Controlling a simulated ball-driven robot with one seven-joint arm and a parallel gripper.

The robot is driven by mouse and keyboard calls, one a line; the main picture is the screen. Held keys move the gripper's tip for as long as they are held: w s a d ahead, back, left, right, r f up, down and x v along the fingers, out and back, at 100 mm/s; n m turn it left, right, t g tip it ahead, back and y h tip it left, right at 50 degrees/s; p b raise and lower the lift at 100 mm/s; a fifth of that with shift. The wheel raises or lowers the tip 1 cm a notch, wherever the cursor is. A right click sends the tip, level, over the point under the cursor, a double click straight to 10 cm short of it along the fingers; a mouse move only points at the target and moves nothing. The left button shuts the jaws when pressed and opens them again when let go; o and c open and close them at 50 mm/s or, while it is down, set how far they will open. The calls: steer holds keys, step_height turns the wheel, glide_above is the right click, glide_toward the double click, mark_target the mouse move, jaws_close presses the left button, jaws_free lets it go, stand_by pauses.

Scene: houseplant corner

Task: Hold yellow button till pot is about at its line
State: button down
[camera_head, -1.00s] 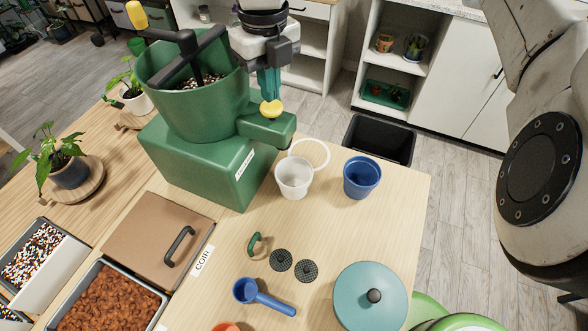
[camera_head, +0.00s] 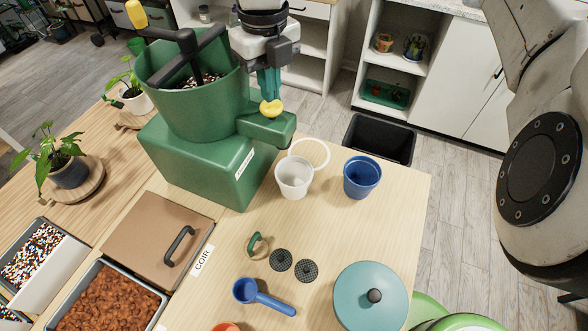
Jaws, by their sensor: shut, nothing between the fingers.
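The yellow button (camera_head: 270,108) sits on top of the spout arm of the green dispenser (camera_head: 205,160). The dispenser's hopper holds a dark and pale speckled mix. My gripper (camera_head: 269,92) points down with its teal fingers shut and empty, the tips at the button; whether they press it I cannot tell. A white pot (camera_head: 293,187) stands upright on the table just below the spout's front end, beside a pale ring. Its inside looks pale, and no line or fill level can be made out. A blue pot (camera_head: 361,178) stands to its right.
A brown lid (camera_head: 157,240) and coir bin (camera_head: 110,305) are at left. A black bin (camera_head: 380,139) stands beyond the table.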

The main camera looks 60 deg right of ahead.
steer(key=shift+f+b, duration=1.35)
steer(key=shift+f, duration=0.15)
stand_by(4.0)
step_height(320, 180, up, 5)
steer(key=shift+r+p, duration=0.1)
steer(key=shift+p, duration=1)
